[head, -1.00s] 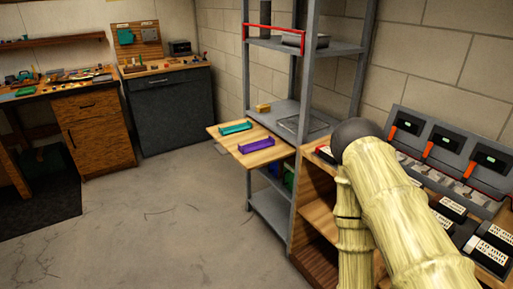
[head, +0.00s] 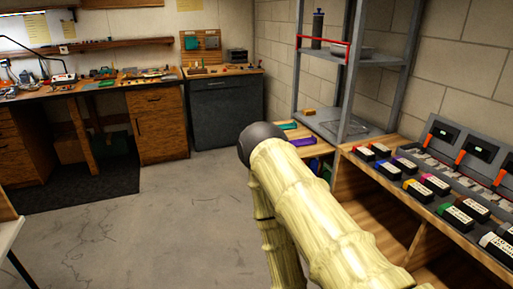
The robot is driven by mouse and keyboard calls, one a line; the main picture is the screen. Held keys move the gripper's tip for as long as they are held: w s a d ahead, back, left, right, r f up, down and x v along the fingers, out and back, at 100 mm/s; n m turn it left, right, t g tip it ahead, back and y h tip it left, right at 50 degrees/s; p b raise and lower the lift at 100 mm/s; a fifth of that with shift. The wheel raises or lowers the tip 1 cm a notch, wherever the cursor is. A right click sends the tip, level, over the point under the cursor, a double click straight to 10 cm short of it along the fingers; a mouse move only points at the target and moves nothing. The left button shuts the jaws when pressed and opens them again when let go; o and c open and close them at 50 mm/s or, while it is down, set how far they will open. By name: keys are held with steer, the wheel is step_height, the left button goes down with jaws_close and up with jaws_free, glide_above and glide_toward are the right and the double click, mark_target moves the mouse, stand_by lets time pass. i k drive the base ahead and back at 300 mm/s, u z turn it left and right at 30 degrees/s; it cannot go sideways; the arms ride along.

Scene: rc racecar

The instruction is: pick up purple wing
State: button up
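The purple wing (head: 302,142) lies on a small wooden board (head: 317,152) that juts out from the grey metal shelf. My arm hides part of the board and may hide part of the wing. A teal wing (head: 287,126) lies just behind it on the same board. My arm rises from the lower right and ends in a dark round joint near the picture's middle, in front of the board's left side. My gripper is not in view.
The grey metal shelf (head: 350,75) stands right of the board. A wooden bench with several labelled batteries (head: 417,190) and chargers (head: 468,140) fills the right. Workbenches line the back wall. The concrete floor (head: 195,215) is open at left and centre.

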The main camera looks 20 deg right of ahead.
mark_target(312, 140)
steer(key=u, duration=0.5)
steer(key=i, duration=2.35)
steer(key=z, duration=1.45)
steer(key=i, duration=0.75)
steer(key=z, duration=0.85)
